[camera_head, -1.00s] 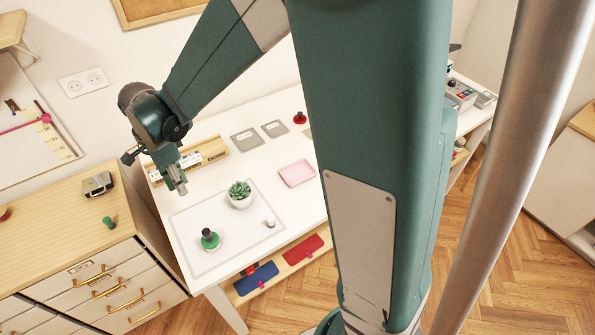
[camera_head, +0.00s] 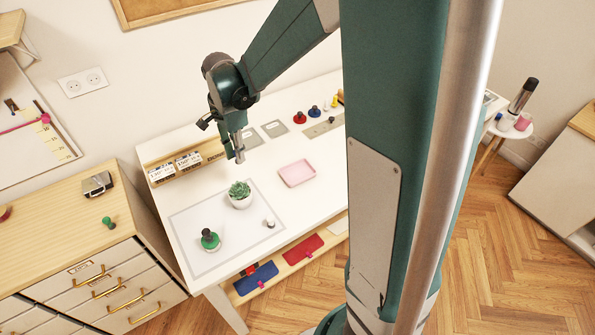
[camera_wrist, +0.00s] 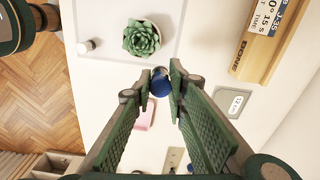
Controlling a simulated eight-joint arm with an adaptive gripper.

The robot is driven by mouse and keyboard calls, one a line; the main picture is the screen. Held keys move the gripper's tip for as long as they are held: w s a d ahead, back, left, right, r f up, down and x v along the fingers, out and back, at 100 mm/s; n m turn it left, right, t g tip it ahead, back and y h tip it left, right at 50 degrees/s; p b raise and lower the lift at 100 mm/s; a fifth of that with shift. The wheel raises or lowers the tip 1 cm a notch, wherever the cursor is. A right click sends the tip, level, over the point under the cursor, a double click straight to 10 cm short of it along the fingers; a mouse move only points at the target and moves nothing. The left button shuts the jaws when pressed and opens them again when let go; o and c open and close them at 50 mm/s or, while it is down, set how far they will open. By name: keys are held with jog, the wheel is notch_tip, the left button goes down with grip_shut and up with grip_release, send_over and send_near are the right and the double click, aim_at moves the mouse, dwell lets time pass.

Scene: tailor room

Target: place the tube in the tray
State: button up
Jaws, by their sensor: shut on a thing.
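My gripper (camera_head: 239,157) is above the white table, to the left of the pink tray (camera_head: 297,173) and behind the potted plant. In the wrist view its fingertips (camera_wrist: 160,84) are shut on a dark blue round-ended thing, which appears to be the tube (camera_wrist: 160,85). Only its blue end shows clearly; the rest is hidden or too small in the head view. The tray lies flat and looks empty in the head view. In the wrist view it shows partly behind the fingers (camera_wrist: 146,117).
A potted plant (camera_head: 240,193), a green-handled stamp (camera_head: 210,239) and a small white-topped piece (camera_head: 269,223) stand on the table mat. A wooden holder (camera_head: 184,163) is along the back. The table around the tray is clear.

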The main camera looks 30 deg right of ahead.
send_over(297, 174)
jog(key=shift+d+f, duration=0.15)
jog(key=shift+f, duration=2.35)
jog(key=shift+f, duration=2.9)
jog(key=shift+f, duration=0.1)
jog(key=shift+f, duration=2)
jog(key=shift+f+b, duration=0.15)
jog(key=shift+b, duration=0.15)
